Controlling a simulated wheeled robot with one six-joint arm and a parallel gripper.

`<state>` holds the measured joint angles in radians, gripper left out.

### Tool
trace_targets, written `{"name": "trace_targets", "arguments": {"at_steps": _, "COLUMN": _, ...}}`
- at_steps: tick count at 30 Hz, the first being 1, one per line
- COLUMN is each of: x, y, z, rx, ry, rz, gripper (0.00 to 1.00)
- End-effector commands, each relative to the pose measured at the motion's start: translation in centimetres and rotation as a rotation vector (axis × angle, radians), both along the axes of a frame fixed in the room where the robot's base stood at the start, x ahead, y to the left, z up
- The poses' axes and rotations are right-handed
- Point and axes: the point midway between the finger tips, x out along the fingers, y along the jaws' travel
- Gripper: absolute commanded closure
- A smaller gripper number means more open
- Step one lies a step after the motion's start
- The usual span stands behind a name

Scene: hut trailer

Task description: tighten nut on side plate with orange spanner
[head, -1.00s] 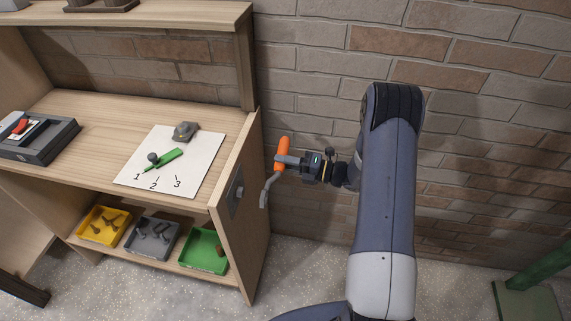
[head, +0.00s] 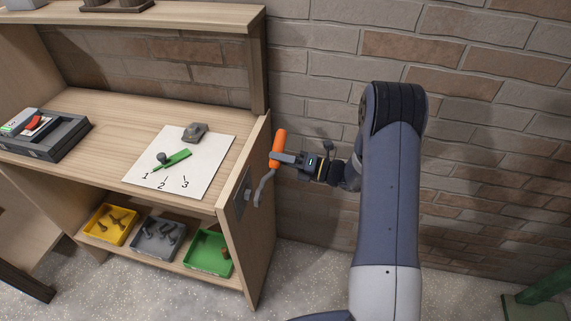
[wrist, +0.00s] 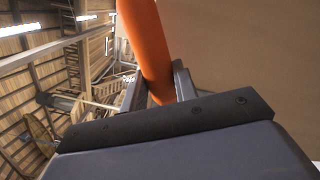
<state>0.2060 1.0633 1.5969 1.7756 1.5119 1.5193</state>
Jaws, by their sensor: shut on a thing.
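My gripper (head: 283,159) is shut on the orange handle of the spanner (head: 279,140), to the right of the bench's side panel. The spanner's grey head hangs downward, close to the panel. The orange handle also shows in the wrist view (wrist: 148,45), between the fingers. The side plate (head: 241,196) is a grey plate on the outer face of the wooden side panel. The nut (head: 248,194) is a small grey piece standing out from it. The spanner's lower end is beside the nut; I cannot tell whether they touch.
On the bench top lies a white sheet (head: 208,181) marked 1, 2, 3 with a green tool and a grey block. Yellow (head: 93,234), grey (head: 146,255) and green trays (head: 194,266) sit on the lower shelf. A brick wall stands behind my arm.

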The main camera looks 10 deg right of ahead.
Motion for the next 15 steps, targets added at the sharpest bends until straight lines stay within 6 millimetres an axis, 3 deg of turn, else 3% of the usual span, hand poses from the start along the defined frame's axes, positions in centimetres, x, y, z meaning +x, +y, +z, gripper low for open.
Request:
{"name": "trace_targets", "arguments": {"at_steps": 6, "x": -1.8, "y": 0.7, "z": 2.3, "rx": -0.090, "ry": -0.251, "rz": 0.001, "gripper": 1.00}}
{"name": "trace_targets", "arguments": {"at_steps": 15, "x": -5.3, "y": 1.9, "z": 4.4, "rx": -0.219, "ry": -0.606, "rz": 0.001, "gripper": 1.00}}
